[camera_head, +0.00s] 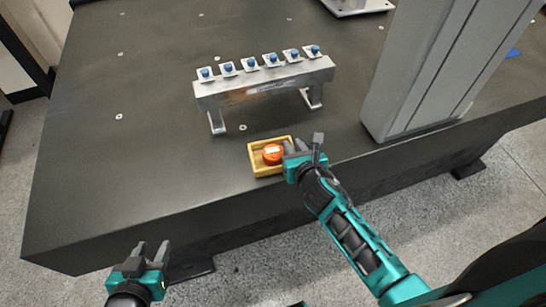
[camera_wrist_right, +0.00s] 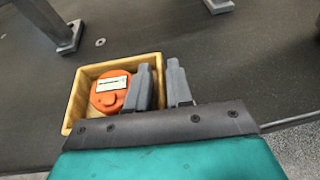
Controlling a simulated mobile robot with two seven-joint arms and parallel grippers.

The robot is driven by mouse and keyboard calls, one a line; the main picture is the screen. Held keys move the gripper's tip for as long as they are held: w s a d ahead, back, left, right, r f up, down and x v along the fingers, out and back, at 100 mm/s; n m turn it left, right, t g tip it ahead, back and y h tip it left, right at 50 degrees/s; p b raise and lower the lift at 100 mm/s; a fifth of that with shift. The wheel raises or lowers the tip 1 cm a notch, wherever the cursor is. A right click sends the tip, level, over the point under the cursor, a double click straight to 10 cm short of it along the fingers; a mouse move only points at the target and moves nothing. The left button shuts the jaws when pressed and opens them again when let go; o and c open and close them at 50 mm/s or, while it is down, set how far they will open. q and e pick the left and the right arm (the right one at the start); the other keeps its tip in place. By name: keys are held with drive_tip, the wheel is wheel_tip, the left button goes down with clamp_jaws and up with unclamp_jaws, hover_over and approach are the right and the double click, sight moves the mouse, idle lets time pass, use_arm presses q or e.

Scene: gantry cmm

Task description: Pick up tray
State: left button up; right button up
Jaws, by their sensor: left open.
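The tray (camera_head: 258,172) is a small yellow open box near the front edge of the dark table. An orange round object with a white label (camera_head: 273,153) lies in it. In the right wrist view the tray (camera_wrist_right: 72,107) sits left of the fingers, with the orange object (camera_wrist_right: 107,100) inside. My right gripper (camera_head: 304,145) is at the tray's right wall, one finger on the inner side and one on the outer. I cannot tell whether the fingers press on the wall. My left gripper (camera_head: 152,254) is open and empty, in front of the table's front edge at lower left.
A metal rack (camera_head: 265,86) with several blue-topped pieces stands behind the tray. A large grey column (camera_head: 420,70) rises on the right of the table. The left part of the tabletop (camera_head: 110,150) is clear.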

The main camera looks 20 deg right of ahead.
drive_tip(key=shift+w+f, duration=0.1)
drive_tip(key=shift+w, duration=0.15)
drive_tip(key=shift+c, duration=0.5)
clamp_jaws()
